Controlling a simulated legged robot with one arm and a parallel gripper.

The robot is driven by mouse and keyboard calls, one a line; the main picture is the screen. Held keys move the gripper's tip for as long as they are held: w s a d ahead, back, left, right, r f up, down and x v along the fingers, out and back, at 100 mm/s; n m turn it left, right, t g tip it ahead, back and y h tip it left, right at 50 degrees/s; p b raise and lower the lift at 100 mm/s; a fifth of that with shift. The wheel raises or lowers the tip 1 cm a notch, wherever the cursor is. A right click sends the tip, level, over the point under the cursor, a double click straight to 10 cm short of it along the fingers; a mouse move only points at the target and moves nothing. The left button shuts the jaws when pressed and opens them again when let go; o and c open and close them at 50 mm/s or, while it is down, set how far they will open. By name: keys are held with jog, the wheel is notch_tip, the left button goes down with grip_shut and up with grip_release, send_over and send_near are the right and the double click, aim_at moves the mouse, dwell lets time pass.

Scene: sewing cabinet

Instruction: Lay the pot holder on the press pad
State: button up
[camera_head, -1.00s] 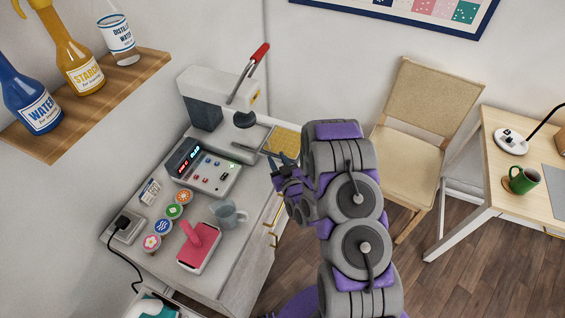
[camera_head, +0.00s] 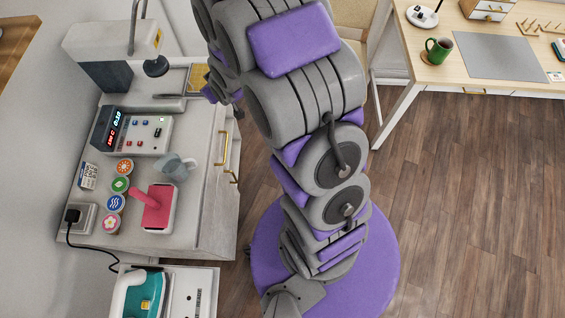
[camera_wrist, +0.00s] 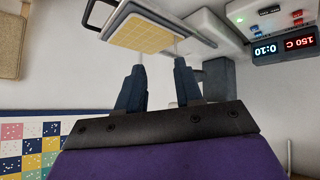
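A yellow square with a grid of lines (camera_wrist: 140,33), seemingly the pot holder, lies on the pale press pad (camera_wrist: 118,12) in the wrist view. It also shows in the head view (camera_head: 199,77), partly hidden by my arm. The pad belongs to the grey-white press (camera_head: 108,42) at the back of the cabinet. My gripper (camera_wrist: 158,75) is open, with nothing between its two dark fingers, and appears apart from the yellow square. In the head view my arm largely hides the gripper.
A table (camera_head: 425,72) with a green mug (camera_head: 438,50) stands right.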

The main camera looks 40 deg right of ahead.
jog(key=s+r+m+g, duration=0.1)
jog(key=s+r+g, duration=0.2)
jog(key=s, duration=1)
jog(key=s+a+r+m+g, duration=0.1)
jog(key=s+r+g, duration=0.3)
jog(key=s+r, duration=0.4)
jog(key=s+a+r+g, duration=0.1)
jog(key=s+r+g, duration=0.2)
jog(key=s, duration=1.5)
notch_tip(320, 180, up, 3)
jog(key=shift+a+f+m+g, duration=0.1)
jog(key=shift+a+m+g, duration=0.05)
jog(key=shift+m+g, duration=0.2)
